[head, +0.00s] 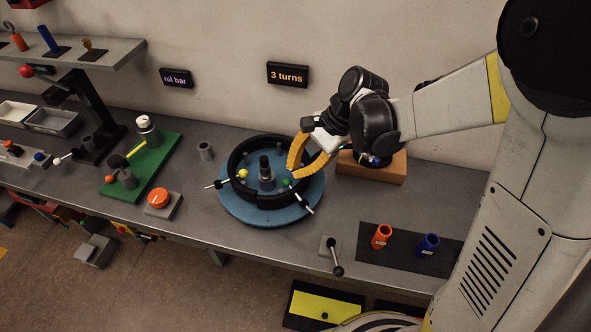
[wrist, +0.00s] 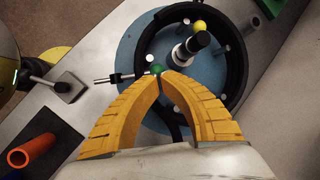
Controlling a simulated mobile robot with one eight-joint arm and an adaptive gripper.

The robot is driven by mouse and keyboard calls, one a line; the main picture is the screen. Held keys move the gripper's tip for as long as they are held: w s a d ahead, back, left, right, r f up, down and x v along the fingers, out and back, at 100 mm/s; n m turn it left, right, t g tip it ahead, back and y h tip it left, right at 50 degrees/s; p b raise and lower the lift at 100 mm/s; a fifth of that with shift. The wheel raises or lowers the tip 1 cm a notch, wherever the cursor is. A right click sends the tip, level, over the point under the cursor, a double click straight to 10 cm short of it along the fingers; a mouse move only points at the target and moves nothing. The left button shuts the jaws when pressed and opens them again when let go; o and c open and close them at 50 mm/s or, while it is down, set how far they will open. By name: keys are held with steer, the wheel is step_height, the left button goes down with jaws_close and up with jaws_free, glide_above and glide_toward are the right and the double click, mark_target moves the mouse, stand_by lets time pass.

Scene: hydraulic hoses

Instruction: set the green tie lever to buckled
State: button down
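The green tie lever (head: 302,202) has a green ball at its inner end and a pale-tipped rod reaching outward past the black ring. In the wrist view its green ball (wrist: 157,69) sits just beyond my fingertips, with the rod (wrist: 115,78) pointing left. My gripper (head: 291,174) has curved yellow fingers that come down over the right part of the ring. In the wrist view its tips (wrist: 161,76) are together or nearly so, right by the green ball. I cannot tell whether they touch it. The ball's near side is partly hidden by the tips.
The black ring (head: 240,151) stands on a blue round base (head: 258,217) around a central post (head: 265,172). A yellow ball (head: 243,174) has its own lever at left. A wooden block (head: 371,170) stands behind right.

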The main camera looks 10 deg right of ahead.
steer(key=w+a+p+v, duration=0.1)
steer(key=p+v, duration=0.3)
steer(key=v, duration=0.9)
steer(key=s+d+n+t+h+b, duration=0.5)
steer(key=s+n, duration=0.5)
steer(key=s, duration=0.3)
steer(key=shift+s+d+f+n+t+h, duration=0.2)
steer(key=shift+d+f+n+t+h, duration=0.25)
steer(key=shift+d+t, duration=1)
steer(key=shift+d+g, duration=0.35)
